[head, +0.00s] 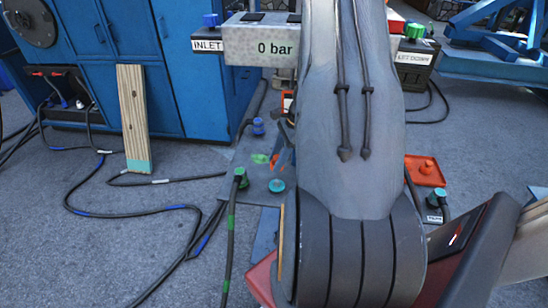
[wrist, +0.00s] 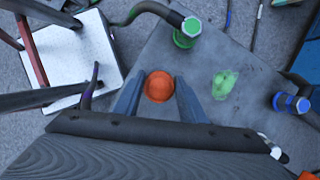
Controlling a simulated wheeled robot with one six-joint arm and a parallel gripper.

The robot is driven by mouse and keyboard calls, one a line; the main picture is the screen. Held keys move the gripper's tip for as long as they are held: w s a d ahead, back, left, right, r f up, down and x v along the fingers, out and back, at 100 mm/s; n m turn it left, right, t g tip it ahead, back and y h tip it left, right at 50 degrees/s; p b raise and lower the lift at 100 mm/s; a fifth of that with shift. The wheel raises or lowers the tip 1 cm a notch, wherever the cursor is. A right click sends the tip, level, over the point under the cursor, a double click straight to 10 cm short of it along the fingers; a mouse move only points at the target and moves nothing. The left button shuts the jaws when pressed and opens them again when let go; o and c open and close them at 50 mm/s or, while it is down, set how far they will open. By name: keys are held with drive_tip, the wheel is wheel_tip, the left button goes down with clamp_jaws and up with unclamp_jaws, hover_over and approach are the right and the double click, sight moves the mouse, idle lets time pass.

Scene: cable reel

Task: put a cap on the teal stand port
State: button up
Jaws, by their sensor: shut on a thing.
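My gripper (wrist: 159,92) is shut on a round orange cap (wrist: 159,86), held between the two finger tips. In the head view a small part of the cap (head: 273,161) and a finger show left of my arm. The teal stand port (head: 276,186) is a small round teal top on the grey stand plate (head: 245,155). In the head view the cap appears above the port, apart from it. In the wrist view I do not see the port; the cap seems to cover it.
A green hose connector (wrist: 187,32) and a blue port (wrist: 291,104) stand on the plate, with a green smear (wrist: 225,83) between them. An orange tray (head: 427,178) with another orange cap lies right of my arm. A wooden plank (head: 132,115) leans on the blue cabinet (head: 150,85).

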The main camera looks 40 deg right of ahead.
wheel_tip(320, 180, down, 6)
drive_tip(key=b, duration=0.5)
drive_tip(key=shift+f, duration=0.2)
drive_tip(key=shift+f+b, duration=0.4)
drive_tip(key=shift+f, duration=0.45)
drive_tip(key=shift+f, duration=0.25)
drive_tip(key=o, duration=1.3)
drive_tip(key=shift+c, duration=0.2)
drive_tip(key=v, duration=0.7)
drive_tip(key=shift+r, duration=0.35)
